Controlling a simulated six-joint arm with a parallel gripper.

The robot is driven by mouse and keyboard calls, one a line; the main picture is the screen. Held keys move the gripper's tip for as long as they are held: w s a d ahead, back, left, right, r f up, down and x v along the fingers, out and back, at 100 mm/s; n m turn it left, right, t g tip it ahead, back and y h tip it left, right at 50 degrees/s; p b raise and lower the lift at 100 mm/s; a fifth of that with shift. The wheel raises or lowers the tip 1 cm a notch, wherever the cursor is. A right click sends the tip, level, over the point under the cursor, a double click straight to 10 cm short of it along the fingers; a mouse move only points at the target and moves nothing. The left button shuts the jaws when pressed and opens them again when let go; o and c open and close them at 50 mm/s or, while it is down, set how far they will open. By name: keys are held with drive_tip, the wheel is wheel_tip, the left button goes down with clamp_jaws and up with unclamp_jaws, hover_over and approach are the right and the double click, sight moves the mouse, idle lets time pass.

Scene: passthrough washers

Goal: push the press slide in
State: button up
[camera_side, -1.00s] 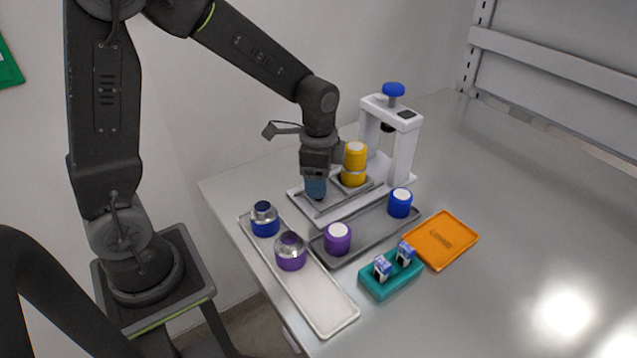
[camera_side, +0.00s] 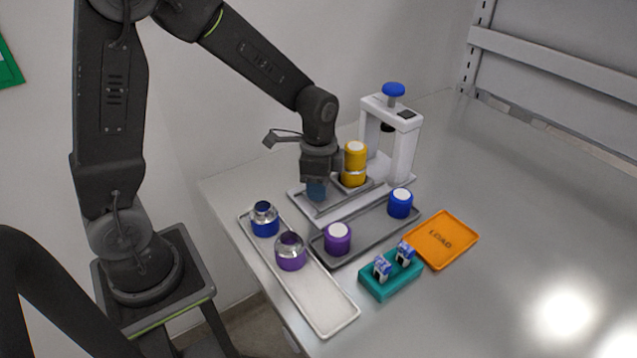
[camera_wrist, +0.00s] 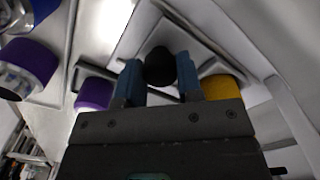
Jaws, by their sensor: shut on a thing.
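The white press (camera_side: 404,155) stands at the back of the bench, with a blue knob on top. Its grey slide (camera_side: 326,209) sticks out toward the front left and carries a yellow two-part stack (camera_side: 354,165) near the press opening. My gripper (camera_side: 317,190) is low over the outer end of the slide. In the wrist view its blue fingertips (camera_wrist: 158,72) are shut on a round black knob (camera_wrist: 159,63). In the side view the gripper hides this knob. The yellow part (camera_wrist: 222,87) also shows beside the fingers in the wrist view.
A grey tray (camera_side: 362,238) with a purple and a blue cup lies in front of the press. A white tray (camera_side: 318,307) with two metal-topped parts is at the front left. A teal holder (camera_side: 391,281) and an orange tray (camera_side: 442,238) are to the right.

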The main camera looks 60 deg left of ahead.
sight(337, 189)
clamp_jaws()
drive_tip(key=shift+w, duration=2.45)
drive_tip(key=o, duration=0.9)
unclamp_jaws()
drive_tip(key=shift+r, duration=0.1)
wheel_tip(337, 189, up, 14)
drive_tip(key=shift+f, duration=0.15)
